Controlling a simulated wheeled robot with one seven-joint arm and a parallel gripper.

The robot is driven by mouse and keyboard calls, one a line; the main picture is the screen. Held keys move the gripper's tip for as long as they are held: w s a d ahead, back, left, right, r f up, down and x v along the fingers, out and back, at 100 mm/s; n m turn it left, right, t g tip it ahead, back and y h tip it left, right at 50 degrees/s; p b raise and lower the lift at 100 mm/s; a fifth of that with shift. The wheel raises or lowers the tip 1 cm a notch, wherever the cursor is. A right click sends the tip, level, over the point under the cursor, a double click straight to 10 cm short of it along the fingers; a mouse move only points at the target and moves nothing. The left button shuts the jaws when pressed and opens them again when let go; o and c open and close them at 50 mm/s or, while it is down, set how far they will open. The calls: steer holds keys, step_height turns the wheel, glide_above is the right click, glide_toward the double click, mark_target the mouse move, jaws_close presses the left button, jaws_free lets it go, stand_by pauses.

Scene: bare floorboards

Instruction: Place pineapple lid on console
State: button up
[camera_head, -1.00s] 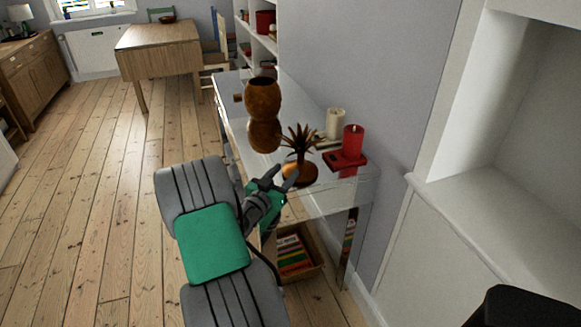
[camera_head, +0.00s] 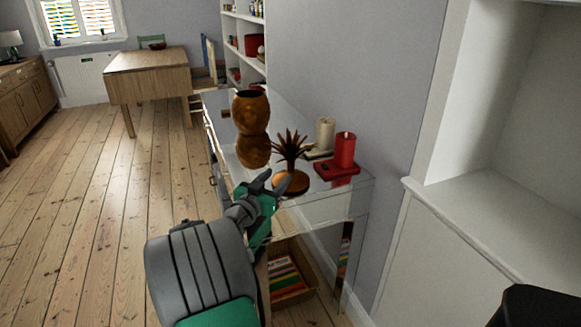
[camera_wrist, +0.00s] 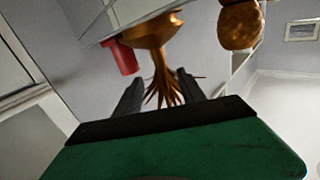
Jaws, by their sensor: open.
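The pineapple lid (camera_head: 290,150), a bronze crown of spiky leaves on a round base, stands upright on the glass-topped console (camera_head: 345,192), near its front end. My gripper (camera_head: 270,181) is open at the lid's near left side in the head view. In the wrist view, which looks inverted, the lid's leaves (camera_wrist: 163,82) hang between the two open fingers (camera_wrist: 160,88). No firm contact can be made out. The bronze pineapple body (camera_head: 251,112), open at the top, stands farther back on the console; the matching bulb below it may be a reflection.
A red candle (camera_head: 345,150) on a red holder and a cream candle (camera_head: 325,134) stand right of the lid, close to the wall. A box of books (camera_head: 290,280) sits below the console. A wooden table (camera_head: 150,75) stands farther back. The floorboards at left are clear.

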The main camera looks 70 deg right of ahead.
mark_target(289, 166)
steer(key=shift+s+d, duration=0.1)
steer(key=shift+d, duration=0.1)
steer(key=d, duration=0.7)
steer(key=shift+d+f, duration=0.25)
steer(key=shift+f, duration=0.1)
steer(key=shift+c, duration=0.4)
jaws_close()
steer(key=shift+r, duration=0.1)
